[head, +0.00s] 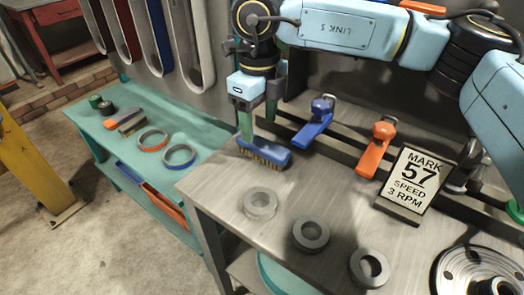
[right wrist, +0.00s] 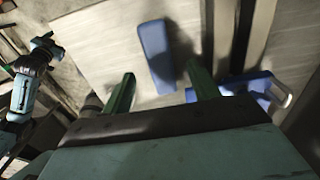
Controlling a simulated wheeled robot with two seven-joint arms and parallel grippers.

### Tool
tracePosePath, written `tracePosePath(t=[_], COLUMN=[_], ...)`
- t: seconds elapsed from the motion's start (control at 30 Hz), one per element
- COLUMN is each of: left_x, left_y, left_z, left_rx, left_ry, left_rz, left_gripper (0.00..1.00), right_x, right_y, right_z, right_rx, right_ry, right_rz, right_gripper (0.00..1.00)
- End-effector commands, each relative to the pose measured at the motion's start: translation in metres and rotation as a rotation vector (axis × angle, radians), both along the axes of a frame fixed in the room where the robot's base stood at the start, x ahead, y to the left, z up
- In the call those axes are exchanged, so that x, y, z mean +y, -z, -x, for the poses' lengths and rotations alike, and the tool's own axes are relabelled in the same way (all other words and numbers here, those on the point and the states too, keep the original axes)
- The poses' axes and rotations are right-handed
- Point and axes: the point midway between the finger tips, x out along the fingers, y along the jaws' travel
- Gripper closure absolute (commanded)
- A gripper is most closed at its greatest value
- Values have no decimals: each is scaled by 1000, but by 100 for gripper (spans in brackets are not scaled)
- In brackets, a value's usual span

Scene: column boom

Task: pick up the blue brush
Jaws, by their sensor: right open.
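The blue brush (head: 268,150) lies on the grey workbench near its left back corner, bristles down. My right gripper (head: 258,129) points down just above and behind the brush, with its two green fingers apart. In the right wrist view the blue brush (right wrist: 157,55) shows between and beyond the open fingers, with nothing held. I cannot tell whether a finger touches it. My left gripper is not made out, though a light-blue arm part, likely mine, shows at the left of the right wrist view.
A blue clamp-like tool (head: 316,122) and an orange one (head: 376,147) stand on dark rails right of the brush. Several grey rings, including one near the brush (head: 260,204), lie in front. A sign (head: 410,180) stands right. A teal bench (head: 110,150) adjoins left.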

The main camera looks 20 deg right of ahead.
Motion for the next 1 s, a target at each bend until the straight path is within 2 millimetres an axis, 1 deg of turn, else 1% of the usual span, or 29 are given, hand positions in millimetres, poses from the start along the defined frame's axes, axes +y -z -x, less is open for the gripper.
tracePosePath(t=[0.03, 0.17, 0.23, 0.53, 0.63, 0.83, 0.87, 1.0], left_x=[-2, -4, -7, -21, -22, -22, -22, -22], left_y=[-2, -6, -10, -36, -40, -41, -41, -41], left_z=[-1, -2, -4, -10, -10, -10, -10, -10], left_rx=[-2, -5, -8, -24, -24, -24, -24, -24], left_ry=[1, 1, 1, 2, 1, 1, 1, 1], left_rz=[2, 5, 9, 28, 30, 30, 30, 30], left_gripper=[37, 37, 37, 37, 37, 37, 37, 37], right_x=[0, 0, -1, -2, -2, -2, -2, -2], right_y=[6, 12, 19, 57, 62, 61, 61, 61], right_z=[0, 1, 2, 6, 6, 6, 6, 5], right_rx=[2, 1, 2, 2, 2, 1, 1, 1], right_ry=[0, -1, -1, 0, 0, 0, 0, 0], right_rz=[0, 0, -1, -1, -1, -2, -2, -2], right_gripper=[40, 40, 40, 40, 40, 40, 43, 61])
